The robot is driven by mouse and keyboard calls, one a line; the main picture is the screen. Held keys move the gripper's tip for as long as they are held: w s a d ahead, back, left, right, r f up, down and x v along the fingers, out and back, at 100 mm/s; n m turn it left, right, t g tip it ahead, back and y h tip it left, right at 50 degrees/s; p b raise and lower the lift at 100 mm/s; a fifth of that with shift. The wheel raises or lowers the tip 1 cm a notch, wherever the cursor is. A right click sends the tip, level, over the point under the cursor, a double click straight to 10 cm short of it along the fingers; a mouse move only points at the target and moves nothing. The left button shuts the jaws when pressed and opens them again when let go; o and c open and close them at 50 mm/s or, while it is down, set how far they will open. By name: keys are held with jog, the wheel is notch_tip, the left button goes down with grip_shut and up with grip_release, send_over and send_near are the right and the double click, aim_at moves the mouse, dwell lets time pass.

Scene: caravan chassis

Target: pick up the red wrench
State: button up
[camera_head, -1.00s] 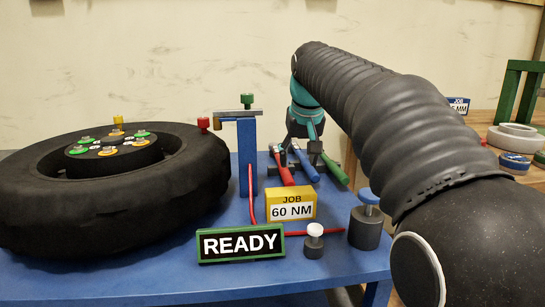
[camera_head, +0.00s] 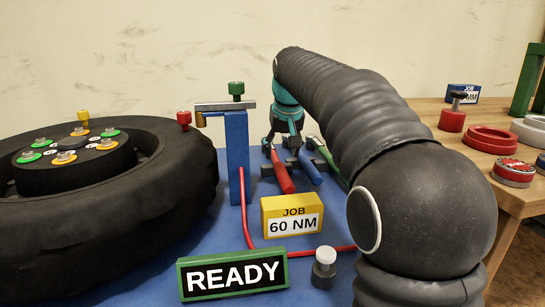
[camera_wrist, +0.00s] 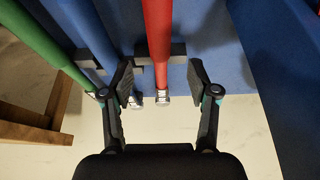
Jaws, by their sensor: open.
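The red wrench (camera_head: 283,172) rests with its handle slanting toward me in a dark rack on the blue table, left of a blue wrench (camera_head: 309,167) and a green wrench (camera_head: 325,155). My gripper (camera_head: 284,140) is above and behind the rack, pointing down, partly hidden by my arm. In the wrist view the red wrench (camera_wrist: 158,30) runs between the open fingers of my gripper (camera_wrist: 162,78), with its silver end (camera_wrist: 162,98) showing between them. Neither finger visibly grips it. How far the fingertips are above it I cannot tell.
A blue post (camera_head: 237,160) stands left of the rack. A yellow JOB 60 NM sign (camera_head: 292,215), a READY sign (camera_head: 232,275) and a white-topped knob (camera_head: 324,266) are in front. A large tyre (camera_head: 110,215) fills the left. A wooden table (camera_head: 425,115) is at right.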

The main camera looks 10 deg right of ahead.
aim_at(280, 166)
jog(key=shift+b+x, duration=0.35)
jog(key=shift+x, duration=3.7)
jog(key=shift+s, duration=0.15)
grip_shut()
